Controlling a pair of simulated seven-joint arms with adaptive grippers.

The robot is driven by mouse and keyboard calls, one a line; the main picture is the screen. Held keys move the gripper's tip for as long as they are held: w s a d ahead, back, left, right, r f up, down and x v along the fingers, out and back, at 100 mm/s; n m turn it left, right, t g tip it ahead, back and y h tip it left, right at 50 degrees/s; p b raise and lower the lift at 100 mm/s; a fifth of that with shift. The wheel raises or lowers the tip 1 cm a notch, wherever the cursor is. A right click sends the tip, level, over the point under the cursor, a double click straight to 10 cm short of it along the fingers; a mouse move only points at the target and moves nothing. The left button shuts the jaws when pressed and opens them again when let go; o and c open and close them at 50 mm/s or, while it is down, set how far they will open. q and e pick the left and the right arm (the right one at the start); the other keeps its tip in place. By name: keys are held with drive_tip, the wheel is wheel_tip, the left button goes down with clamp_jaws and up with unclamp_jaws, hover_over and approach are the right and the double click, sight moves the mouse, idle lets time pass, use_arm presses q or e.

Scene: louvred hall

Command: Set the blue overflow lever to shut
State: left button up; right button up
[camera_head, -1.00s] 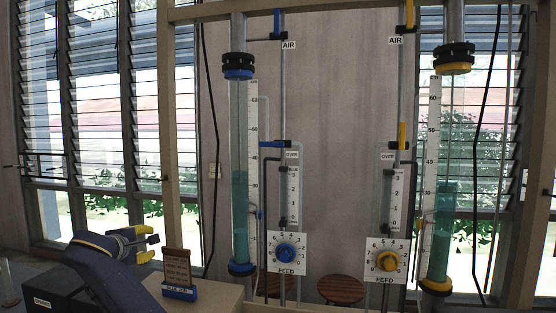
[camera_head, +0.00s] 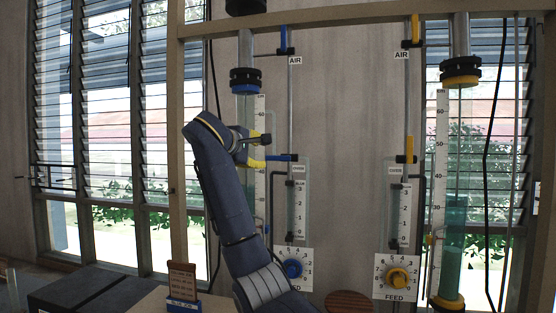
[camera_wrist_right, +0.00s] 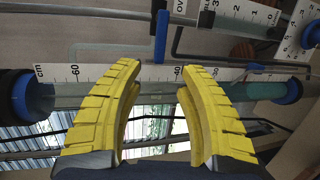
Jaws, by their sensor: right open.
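The blue overflow lever (camera_head: 281,157) lies horizontal, sticking out to the left of the thin pipe by the left column, above a small level scale. In the wrist view the blue lever (camera_wrist_right: 161,38) lies just beyond the fingertips, lined up with the gap between them, beside a partly visible "OV" label. My right gripper (camera_head: 266,151) is open and empty, just left of the lever's free end. Its two yellow fingers (camera_wrist_right: 158,72) are spread and show no contact with the lever. My left gripper is out of view.
The blue air lever (camera_head: 283,38) points up above. The blue feed dial (camera_head: 292,268) sits below, partly behind my arm. The left water column (camera_wrist_right: 105,88) with its ruler runs close to my fingers. A twin yellow-fitted rig with a yellow feed knob (camera_head: 397,278) stands right.

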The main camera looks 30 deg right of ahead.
sight(272, 157)
drive_tip(key=shift+x, duration=4.05)
drive_tip(key=shift+x, duration=0.9)
clamp_jaws()
